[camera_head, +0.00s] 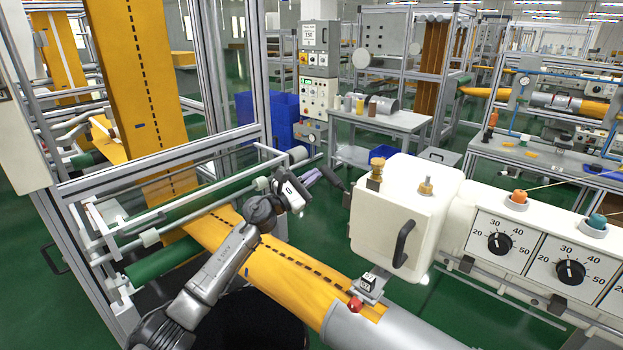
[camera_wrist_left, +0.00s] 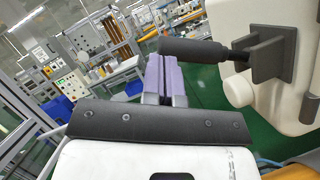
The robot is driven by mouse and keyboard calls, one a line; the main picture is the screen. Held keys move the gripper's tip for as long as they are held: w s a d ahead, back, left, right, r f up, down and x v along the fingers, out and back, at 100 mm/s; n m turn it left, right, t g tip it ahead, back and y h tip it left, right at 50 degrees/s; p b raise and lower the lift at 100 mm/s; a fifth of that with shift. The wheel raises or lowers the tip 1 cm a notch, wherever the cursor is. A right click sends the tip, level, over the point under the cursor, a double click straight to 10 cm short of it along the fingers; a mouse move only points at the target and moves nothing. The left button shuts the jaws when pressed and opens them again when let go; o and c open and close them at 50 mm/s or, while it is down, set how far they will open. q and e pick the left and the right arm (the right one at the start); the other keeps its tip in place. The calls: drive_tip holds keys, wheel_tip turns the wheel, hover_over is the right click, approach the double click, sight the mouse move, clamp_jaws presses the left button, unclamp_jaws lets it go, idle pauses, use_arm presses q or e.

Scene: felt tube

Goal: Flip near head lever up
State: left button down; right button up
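The near head (camera_head: 385,225) is a white, rounded box with brass knobs on top and a black grab handle on its front. Its lever is a dark cylindrical grip (camera_head: 331,177) sticking out from the head's left side, tilted up to the left. In the left wrist view the lever (camera_wrist_left: 193,50) runs sideways to a dark bracket (camera_wrist_left: 268,56) on the white head. My left gripper (camera_head: 312,177) has purple fingers, held close together with nothing seen between them. Its fingertips are beside the lever's free end; whether they touch it I cannot tell. My right gripper is not in view.
An orange felt tube (camera_head: 290,272) runs below my left arm into a grey metal sleeve (camera_head: 395,325). A red ball-ended part (camera_head: 355,304) sits under the head. A dial panel (camera_head: 535,257) stands to the right. An aluminium frame (camera_head: 160,165) stands left.

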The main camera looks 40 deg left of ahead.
use_arm(q)
drive_tip(key=shift+f, duration=0.1)
drive_tip(key=w+f+b+v, duration=0.1)
drive_tip(key=b+v, duration=0.3)
drive_tip(key=v, duration=0.8)
drive_tip(key=shift+s+a+f, duration=0.25)
drive_tip(key=shift+a+f, duration=0.3)
drive_tip(key=shift+f, duration=0.2)
